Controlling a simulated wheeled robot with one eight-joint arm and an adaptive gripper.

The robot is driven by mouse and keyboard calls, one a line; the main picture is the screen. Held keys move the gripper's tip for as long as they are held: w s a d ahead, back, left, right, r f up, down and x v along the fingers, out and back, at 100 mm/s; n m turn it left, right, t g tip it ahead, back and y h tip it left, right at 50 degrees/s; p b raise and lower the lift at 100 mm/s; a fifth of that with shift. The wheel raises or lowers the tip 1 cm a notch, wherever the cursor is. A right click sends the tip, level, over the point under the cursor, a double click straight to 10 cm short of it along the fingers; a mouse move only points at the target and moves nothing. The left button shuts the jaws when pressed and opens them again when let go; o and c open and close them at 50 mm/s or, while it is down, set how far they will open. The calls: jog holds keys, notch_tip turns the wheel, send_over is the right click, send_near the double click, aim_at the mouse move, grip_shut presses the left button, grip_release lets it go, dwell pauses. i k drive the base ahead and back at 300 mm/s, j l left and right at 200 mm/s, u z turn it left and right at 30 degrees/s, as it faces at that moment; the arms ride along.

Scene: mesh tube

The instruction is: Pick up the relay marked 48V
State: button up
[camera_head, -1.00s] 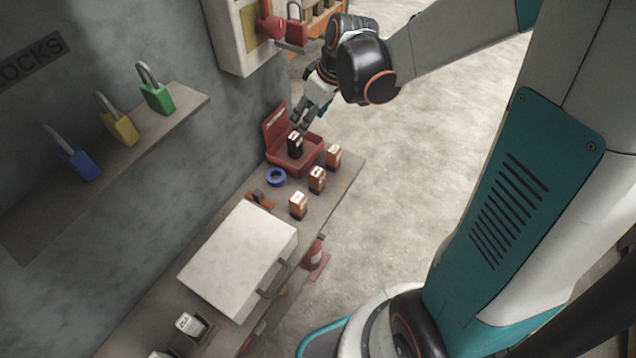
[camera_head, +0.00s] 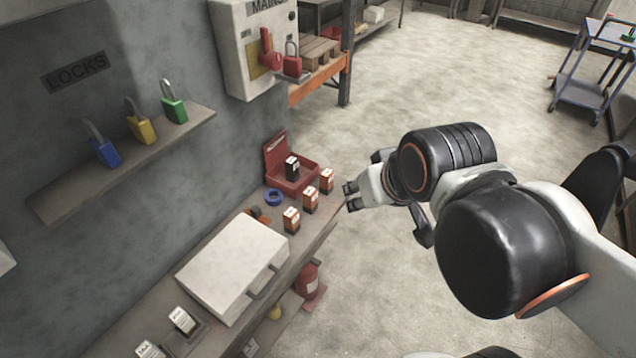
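Several small block-shaped relays stand on the workbench (camera_head: 228,222); I cannot read their markings, so I cannot tell which is 48V. Three are orange with pale tops: one beside the red box (camera_head: 327,181), a middle one (camera_head: 310,201) and a nearer one (camera_head: 291,221). A black relay (camera_head: 292,168) stands in the open red box (camera_head: 298,185). A pale-topped relay (camera_head: 183,320) sits at the near end, with another pale-topped block (camera_head: 149,350) below it. My gripper (camera_head: 352,196) shows to the right of the orange relays, fingers apart, with nothing visible between them.
A white case (camera_head: 232,265) fills the bench's middle. A blue tape ring (camera_head: 273,197) lies by the red box. A wall shelf (camera_head: 120,162) holds blue, yellow and green padlocks. A mains box (camera_head: 254,45) hangs beyond. The floor at right is open, with a blue cart (camera_head: 590,65) far back.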

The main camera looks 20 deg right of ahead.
aim_at(310, 193)
jog(key=k+j+z, duration=0.1)
jog(key=z, duration=0.4)
jog(key=k+z, duration=0.2)
jog(key=z, duration=0.3)
jog(key=k+z, duration=0.15)
jog(key=z, duration=0.35)
jog(key=k+j, duration=0.25)
jog(key=j, duration=0.45)
